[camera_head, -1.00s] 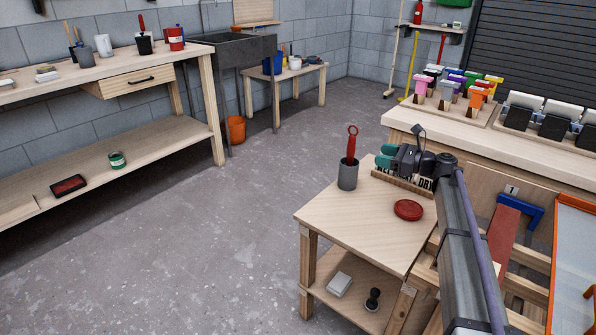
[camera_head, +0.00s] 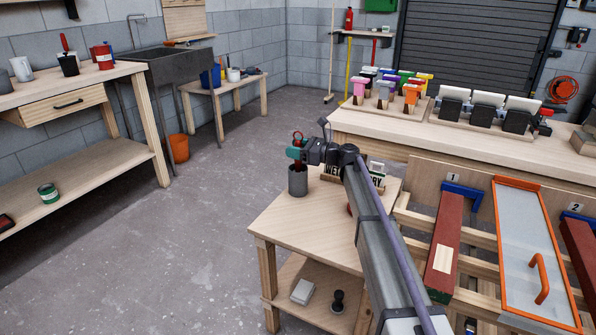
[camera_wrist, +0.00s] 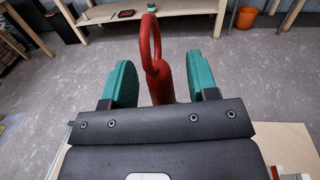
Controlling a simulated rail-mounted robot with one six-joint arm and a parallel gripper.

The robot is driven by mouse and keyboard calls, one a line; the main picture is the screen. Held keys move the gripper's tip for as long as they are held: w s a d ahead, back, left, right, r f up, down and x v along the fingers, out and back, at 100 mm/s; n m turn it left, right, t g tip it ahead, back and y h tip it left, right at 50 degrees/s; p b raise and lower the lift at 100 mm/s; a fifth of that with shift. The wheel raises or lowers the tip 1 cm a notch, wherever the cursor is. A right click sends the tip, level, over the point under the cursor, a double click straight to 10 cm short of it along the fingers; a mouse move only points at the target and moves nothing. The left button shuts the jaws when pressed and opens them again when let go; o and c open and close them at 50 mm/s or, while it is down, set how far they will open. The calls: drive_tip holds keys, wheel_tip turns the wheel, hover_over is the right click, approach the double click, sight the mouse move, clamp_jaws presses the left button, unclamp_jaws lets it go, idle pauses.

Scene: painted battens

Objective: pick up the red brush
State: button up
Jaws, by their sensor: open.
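The red brush (camera_head: 297,136) stands handle-up in a grey cup (camera_head: 298,181) on the small wooden table. In the wrist view its red looped handle (camera_wrist: 150,42) rises between my two green fingers. My gripper (camera_head: 296,153) is at the brush just above the cup's rim, and its fingers hide part of the handle in the head view. In the wrist view my gripper (camera_wrist: 162,78) is open, with a gap on each side of the handle. The brush's lower end is hidden.
A lettered sign (camera_head: 335,172) stands close behind my wrist on the small table (camera_head: 300,222). A workbench (camera_head: 400,133) with colourful brushes is behind. A red and white batten (camera_head: 445,245) and an orange-framed panel (camera_head: 530,250) are at right. Open floor lies left.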

drive_tip(key=shift+w+a, duration=0.15)
drive_tip(key=shift+a, duration=0.35)
clamp_jaws()
